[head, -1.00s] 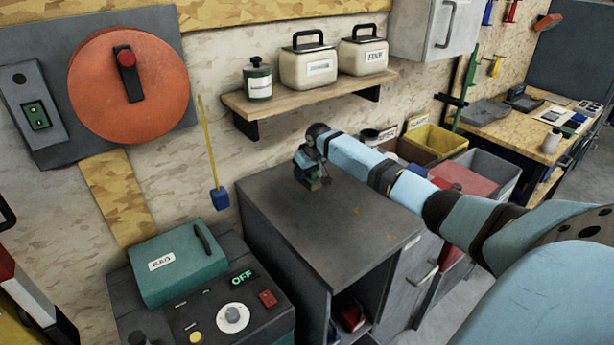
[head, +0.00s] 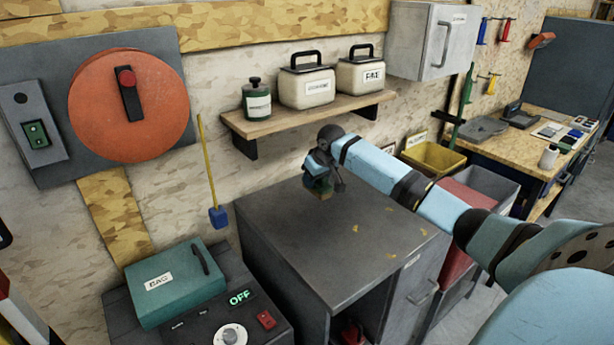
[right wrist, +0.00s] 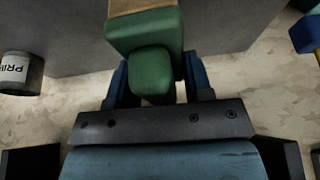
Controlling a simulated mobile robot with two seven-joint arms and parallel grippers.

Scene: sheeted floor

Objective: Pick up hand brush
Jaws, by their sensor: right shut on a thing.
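The hand brush (head: 320,193) has a green body and tan bristles. It is at the back of the grey cabinet top (head: 345,245), under the wall shelf. My right gripper (head: 322,178) is shut on its green body, which also shows between the fingers in the right wrist view (right wrist: 150,40). The tan bristles (right wrist: 135,6) are at that view's top edge, partly cut off. I cannot tell whether the bristles touch the cabinet top. My left gripper is not in view.
A shelf (head: 305,118) with a green bottle (head: 257,100) and two cream canisters hangs above. A blue-headed tool (head: 218,217) hangs on the wall at left. A teal case (head: 175,283) sits on the machine. A labelled can (right wrist: 20,72) shows in the wrist view.

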